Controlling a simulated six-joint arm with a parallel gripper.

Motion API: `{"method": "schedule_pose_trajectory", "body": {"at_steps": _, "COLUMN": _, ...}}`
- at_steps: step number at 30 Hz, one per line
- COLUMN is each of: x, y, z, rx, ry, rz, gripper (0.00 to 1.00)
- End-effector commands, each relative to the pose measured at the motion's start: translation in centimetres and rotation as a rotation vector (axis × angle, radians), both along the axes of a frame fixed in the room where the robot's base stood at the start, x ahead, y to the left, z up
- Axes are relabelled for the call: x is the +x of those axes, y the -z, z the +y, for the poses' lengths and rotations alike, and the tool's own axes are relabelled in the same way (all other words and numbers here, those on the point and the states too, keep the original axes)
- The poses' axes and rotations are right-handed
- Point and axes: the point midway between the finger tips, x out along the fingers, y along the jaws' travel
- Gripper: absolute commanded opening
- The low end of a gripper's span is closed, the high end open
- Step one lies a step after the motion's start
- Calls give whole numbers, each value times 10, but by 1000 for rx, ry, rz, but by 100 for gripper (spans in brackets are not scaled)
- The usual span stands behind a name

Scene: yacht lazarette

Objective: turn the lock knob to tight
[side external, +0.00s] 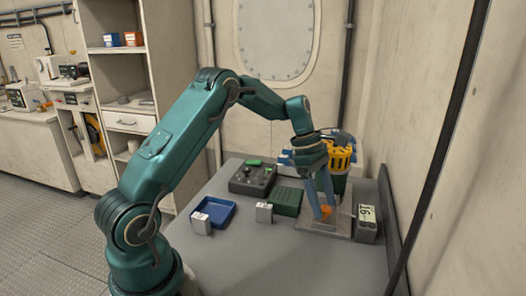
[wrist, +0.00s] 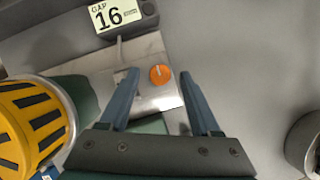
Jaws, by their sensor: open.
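The orange lock knob (wrist: 160,74) sits on a pale metal plate (wrist: 153,98), with a light pointer line on its top. In the side view the knob (side external: 327,211) is partly hidden by my fingers. My gripper (wrist: 160,76) is open, pointing down, with one finger on each side of the knob in the wrist view. Gaps show between the knob and both fingers; the height of the tips over the plate is unclear. A grey display box (wrist: 117,14) reads "GAP 16"; it also stands right of the plate in the side view (side external: 367,222).
A yellow slotted part (wrist: 30,125) on a dark green body stands close beside my gripper. A green tray (side external: 287,201), a blue tray (side external: 213,209), small pale blocks and a dark control box (side external: 252,181) are left. A wall borders the bench's right.

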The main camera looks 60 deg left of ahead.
Motion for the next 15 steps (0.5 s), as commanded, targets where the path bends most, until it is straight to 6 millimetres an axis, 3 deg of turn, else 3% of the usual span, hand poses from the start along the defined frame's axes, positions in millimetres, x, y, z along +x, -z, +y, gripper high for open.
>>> {"method": "schedule_pose_trajectory", "body": {"at_steps": 8, "x": 0, "y": 2, "z": -1, "rx": 0, "ry": 1, "rz": 0, "gripper": 64}}
{"method": "schedule_pose_trajectory", "body": {"at_steps": 13, "x": 0, "y": 2, "z": -1, "rx": 0, "ry": 1, "rz": 0, "gripper": 0}}
{"method": "schedule_pose_trajectory", "body": {"at_steps": 15, "x": 0, "y": 1, "z": -1, "rx": 0, "ry": 1, "rz": 0, "gripper": 0}}
